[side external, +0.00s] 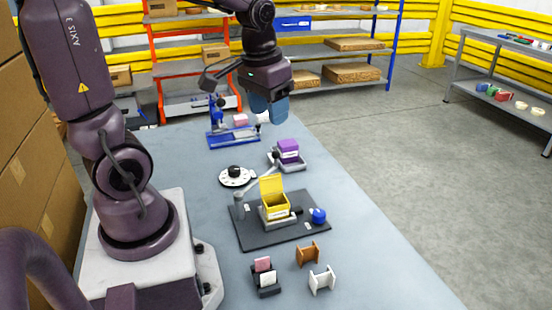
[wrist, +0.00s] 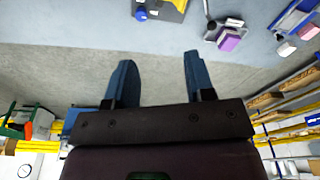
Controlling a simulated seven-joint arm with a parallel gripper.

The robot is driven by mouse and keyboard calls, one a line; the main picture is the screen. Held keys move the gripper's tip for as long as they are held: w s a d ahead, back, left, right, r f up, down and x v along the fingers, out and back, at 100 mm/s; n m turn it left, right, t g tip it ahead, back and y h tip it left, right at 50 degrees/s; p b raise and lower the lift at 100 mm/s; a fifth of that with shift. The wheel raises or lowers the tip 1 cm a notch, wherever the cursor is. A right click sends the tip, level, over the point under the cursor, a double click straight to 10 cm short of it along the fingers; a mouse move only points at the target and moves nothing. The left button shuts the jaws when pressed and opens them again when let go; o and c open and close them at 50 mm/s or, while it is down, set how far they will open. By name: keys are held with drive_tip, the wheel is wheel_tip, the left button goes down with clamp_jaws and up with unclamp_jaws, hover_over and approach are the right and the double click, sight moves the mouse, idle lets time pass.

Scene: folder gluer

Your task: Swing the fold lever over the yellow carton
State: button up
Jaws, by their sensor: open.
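The yellow carton (side external: 275,204) stands with its flap up in a grey holder on a black base plate (side external: 252,238). In the wrist view only a bit of the yellow carton (wrist: 180,4) shows at the top edge. The fold lever (side external: 260,179) looks like a thin grey rod, slanting from a post at the plate's left toward a dark knob near the purple box. It lies behind the carton, not over it. My gripper (side external: 268,112) is high above the table's far side, beyond the carton and lever. Its blue fingers (wrist: 158,58) are apart and empty.
A purple box (side external: 288,148) sits in a grey tray behind the carton. A blue ball (side external: 318,215) is at the plate's right. A white dial (side external: 236,176) and a blue press (side external: 231,137) stand further back. Brown and white spools (side external: 321,280) are in front.

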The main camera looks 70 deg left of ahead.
sight(276, 155)
drive_tip(key=shift+w+a+f+n+g, duration=0.35)
drive_tip(key=shift+w+a+f+n, duration=0.3)
drive_tip(key=shift+w+a+f, duration=2.05)
drive_tip(key=shift+w+a+f+n+g, duration=0.55)
drive_tip(key=shift+a+f, duration=1)
drive_tip(key=shift+a, duration=2.65)
drive_tip(key=shift+h, duration=0.3)
drive_tip(key=shift+s+f, duration=0.1)
drive_tip(key=shift+f, duration=6.25)
clamp_jaws()
